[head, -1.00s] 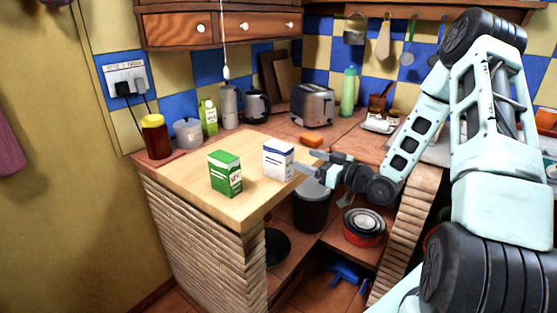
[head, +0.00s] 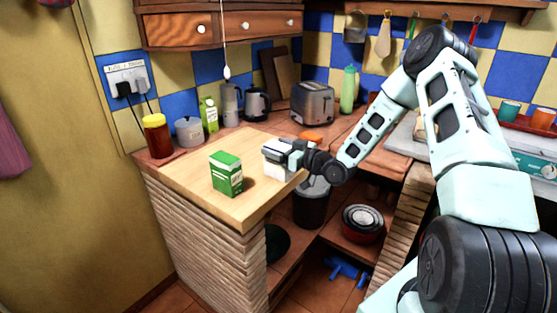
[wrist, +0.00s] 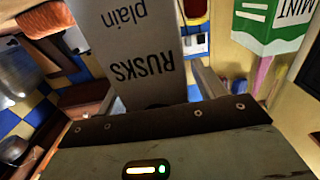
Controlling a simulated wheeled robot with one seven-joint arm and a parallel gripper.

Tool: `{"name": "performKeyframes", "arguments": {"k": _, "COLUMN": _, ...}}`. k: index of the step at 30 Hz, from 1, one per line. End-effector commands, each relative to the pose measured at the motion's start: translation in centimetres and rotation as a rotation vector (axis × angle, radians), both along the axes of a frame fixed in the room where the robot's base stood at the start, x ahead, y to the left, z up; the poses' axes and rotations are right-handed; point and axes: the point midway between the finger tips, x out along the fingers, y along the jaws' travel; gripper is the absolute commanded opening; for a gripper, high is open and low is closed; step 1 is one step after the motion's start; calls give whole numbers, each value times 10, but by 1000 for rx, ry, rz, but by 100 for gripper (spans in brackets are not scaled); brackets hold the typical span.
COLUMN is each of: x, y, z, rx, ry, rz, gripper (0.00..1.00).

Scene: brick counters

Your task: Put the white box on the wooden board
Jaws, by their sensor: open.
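The white box (head: 273,164), marked "RUSKS plain" in the wrist view (wrist: 140,65), stands on the right part of the light wooden counter top (head: 190,172). My gripper (head: 283,148) is at the box's upper right side and hides part of it. In the wrist view its two open fingers (wrist: 157,90) lie on either side of the box. I cannot tell whether they touch it. Brown wooden boards (head: 284,80) lean upright against the tiled wall behind the kettle; I cannot tell which wooden surface is the named board.
A green box (head: 226,174) stands close to the left of the white box. A red jar (head: 156,136), a grey pot (head: 189,131), a green carton (head: 208,114), a kettle (head: 256,103) and a toaster (head: 312,103) line the back. The counter's front left is clear.

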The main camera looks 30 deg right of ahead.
Motion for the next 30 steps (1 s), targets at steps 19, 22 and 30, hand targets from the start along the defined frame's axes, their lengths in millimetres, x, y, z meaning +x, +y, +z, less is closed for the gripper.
{"name": "performKeyframes", "arguments": {"k": 19, "x": 0, "y": 0, "z": 1, "rx": -1, "ry": -1, "rz": 0, "gripper": 16}}
{"name": "performKeyframes", "arguments": {"k": 22, "x": 0, "y": -1, "z": 5, "rx": -2, "ry": -3, "rz": 0, "gripper": 16}}
{"name": "performKeyframes", "arguments": {"k": 30, "x": 0, "y": -1, "z": 41, "rx": -5, "ry": -5, "rz": 0, "gripper": 16}}
